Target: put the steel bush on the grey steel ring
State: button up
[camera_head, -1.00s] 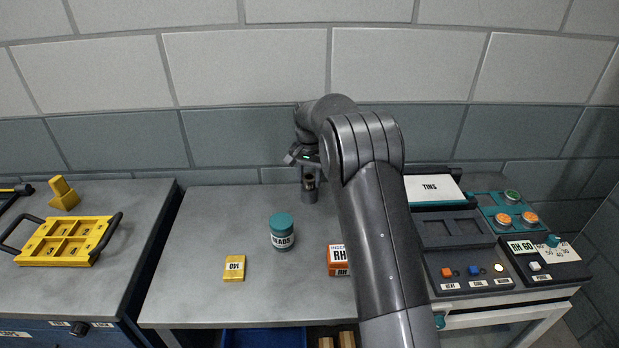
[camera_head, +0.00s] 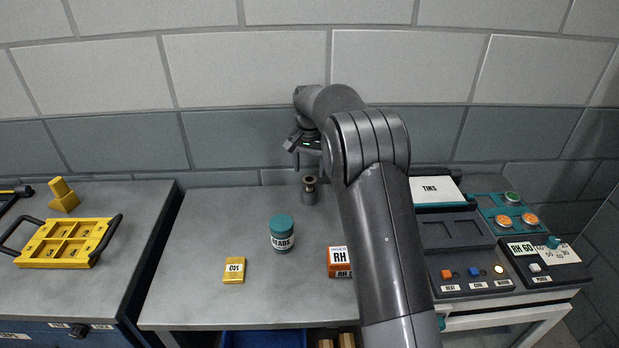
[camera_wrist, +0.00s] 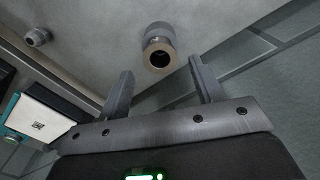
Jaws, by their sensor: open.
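The steel bush (camera_head: 310,183), with a tan rim and dark bore, stands upright near the back of the grey bench. A wider grey cylindrical piece (camera_head: 309,196) shows directly beneath it, apparently the grey steel ring. In the wrist view, the bush's tan round face (camera_wrist: 150,63) shows just beyond the fingertips, with the grey piece (camera_wrist: 157,30) behind it. My gripper (camera_wrist: 160,66) is open and empty, its fingers spread either side of the bush's line. In the head view, my gripper (camera_head: 309,148) is above the bush, clear of it. My arm hides part of the bench.
A teal-lidded jar (camera_head: 282,234), a yellow block (camera_head: 234,270) and an orange box (camera_head: 340,262) stand nearer the front. A control panel (camera_head: 470,285) is at right. A small grey fitting (camera_wrist: 37,37) shows in the wrist view. The wall is close behind.

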notch_tip(320, 180, up, 7)
jog(key=s+d+r+n+t, duration=0.1)
jog(key=s+d+r, duration=0.4)
jog(key=s, duration=0.5)
jog(key=s+d+r+n+t, duration=0.1)
jog(key=s+d+r+t, duration=0.1)
jog(key=s+r, duration=0.65)
jog(key=s+d+f+n+t, duration=0.1)
jog(key=s+f, duration=0.3)
jog(key=s, duration=0.8)
jog(key=s+d+f+n+t, duration=0.1)
jog(key=s+d+f, duration=0.2)
jog(key=s, duration=1)
jog(key=shift+s+f+n+t, duration=0.3)
jog(key=shift+f, duration=0.2)
